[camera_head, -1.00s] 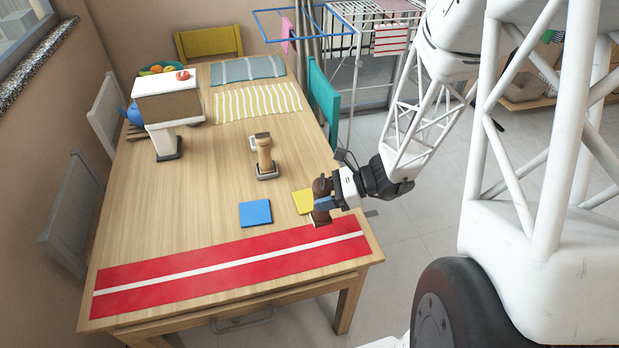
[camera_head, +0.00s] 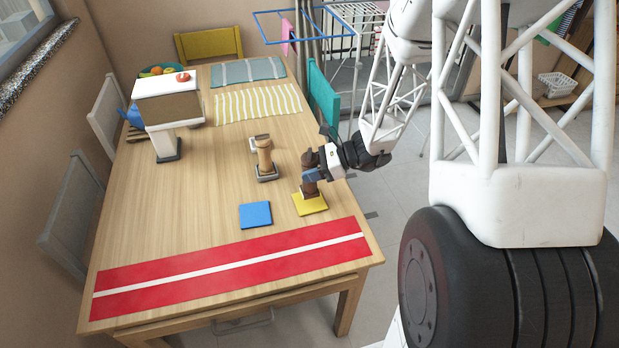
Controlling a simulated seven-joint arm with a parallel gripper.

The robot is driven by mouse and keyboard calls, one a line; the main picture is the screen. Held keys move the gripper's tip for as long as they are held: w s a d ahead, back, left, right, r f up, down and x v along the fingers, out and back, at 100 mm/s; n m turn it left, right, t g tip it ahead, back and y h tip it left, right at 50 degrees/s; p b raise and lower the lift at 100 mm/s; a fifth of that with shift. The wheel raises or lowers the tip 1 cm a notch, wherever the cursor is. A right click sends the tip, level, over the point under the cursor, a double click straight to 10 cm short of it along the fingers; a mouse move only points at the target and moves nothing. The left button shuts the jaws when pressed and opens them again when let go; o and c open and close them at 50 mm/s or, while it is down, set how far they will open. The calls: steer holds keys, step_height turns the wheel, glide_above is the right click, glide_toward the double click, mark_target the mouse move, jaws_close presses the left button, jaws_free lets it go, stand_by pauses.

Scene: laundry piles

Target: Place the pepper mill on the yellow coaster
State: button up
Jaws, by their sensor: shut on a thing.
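The yellow coaster (camera_head: 318,209) lies flat near the right edge of the wooden table. The brown pepper mill (camera_head: 310,187) is upright over the coaster, with its base at the coaster's back part. I cannot tell whether the base touches the coaster or hangs just above it. My gripper (camera_head: 311,174) is shut on the mill's middle, reaching in from the right. Part of the mill is hidden by the fingers.
A blue coaster (camera_head: 256,214) lies to the left. A wooden mill-like item on a dark base (camera_head: 265,160) stands behind it. A red runner with a white stripe (camera_head: 230,270) crosses the table's front. A boxy white-and-brown item (camera_head: 168,108) stands at the back left. The table's left middle is clear.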

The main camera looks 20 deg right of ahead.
steer(key=shift+f, duration=0.15)
steer(key=shift+f, duration=1.6)
steer(key=o, duration=1.1)
steer(key=shift+f, duration=0.1)
steer(key=shift+v, duration=6.05)
steer(key=shift+a, duration=0.1)
steer(key=shift+s+r, duration=0.1)
steer(key=shift+r, duration=0.15)
